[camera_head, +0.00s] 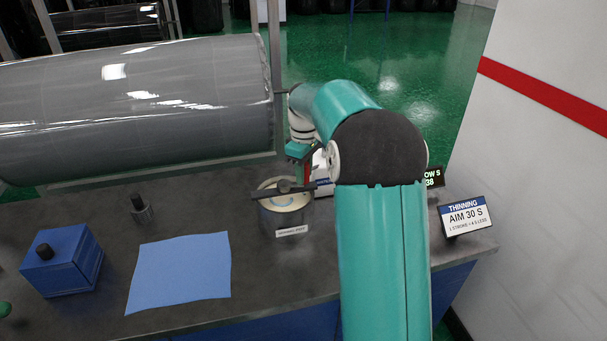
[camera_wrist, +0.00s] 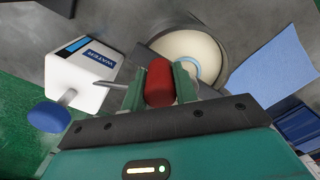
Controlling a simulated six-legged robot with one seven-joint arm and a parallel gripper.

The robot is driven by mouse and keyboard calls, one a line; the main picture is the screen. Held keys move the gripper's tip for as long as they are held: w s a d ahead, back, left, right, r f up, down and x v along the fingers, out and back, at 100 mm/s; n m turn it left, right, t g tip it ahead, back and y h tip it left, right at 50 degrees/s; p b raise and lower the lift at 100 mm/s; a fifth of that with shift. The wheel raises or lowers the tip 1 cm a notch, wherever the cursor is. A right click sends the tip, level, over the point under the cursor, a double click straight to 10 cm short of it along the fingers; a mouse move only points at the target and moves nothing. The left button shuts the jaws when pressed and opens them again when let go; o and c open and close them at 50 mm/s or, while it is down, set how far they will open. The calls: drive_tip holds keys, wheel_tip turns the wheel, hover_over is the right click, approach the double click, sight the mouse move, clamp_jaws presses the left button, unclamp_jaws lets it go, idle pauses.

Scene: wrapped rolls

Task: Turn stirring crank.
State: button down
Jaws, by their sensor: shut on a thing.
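The stirring crank shows in the head view as a dark bar (camera_head: 283,190) lying across the top of a round metal pot (camera_head: 270,221). Its red handle (camera_wrist: 159,84) sits between the two green fingers of my gripper (camera_wrist: 159,77) in the wrist view, and the gripper is shut on it. In the head view my gripper (camera_head: 301,170) points down at the back right of the pot. The pot holds a cream-coloured liquid (camera_wrist: 188,50), seen in the wrist view. My arm hides part of the area right of the pot.
A white WATER container (camera_wrist: 88,74) with a blue cap (camera_wrist: 48,116) stands close beside my gripper. A blue cloth (camera_head: 180,270), a blue box (camera_head: 62,262) and a small dark knobbed piece (camera_head: 141,209) lie left. A THINNING sign (camera_head: 465,216) stands right; a large wrapped roll (camera_head: 140,105) lies behind.

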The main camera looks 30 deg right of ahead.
drive_tip(key=w+n, duration=0.1)
drive_tip(key=n, duration=0.1)
drive_tip(key=w+n, duration=0.2)
drive_tip(key=n, duration=0.1)
drive_tip(key=shift+d+r+n, duration=0.1)
drive_tip(key=shift+d+n, duration=0.1)
drive_tip(key=shift+n, duration=0.1)
drive_tip(key=n, duration=0.1)
drive_tip(key=w+n, duration=0.1)
drive_tip(key=shift+w+a+n, duration=0.1)
drive_tip(key=shift+a+n, duration=0.05)
drive_tip(key=shift+n, duration=0.25)
drive_tip(key=w+a+n, duration=0.3)
drive_tip(key=a+n, duration=0.3)
drive_tip(key=n, duration=0.9)
drive_tip(key=shift+w+n, duration=0.25)
drive_tip(key=shift+n, duration=0.05)
drive_tip(key=c, duration=1.1)
unclamp_jaws()
drive_tip(key=shift+s, duration=0.1)
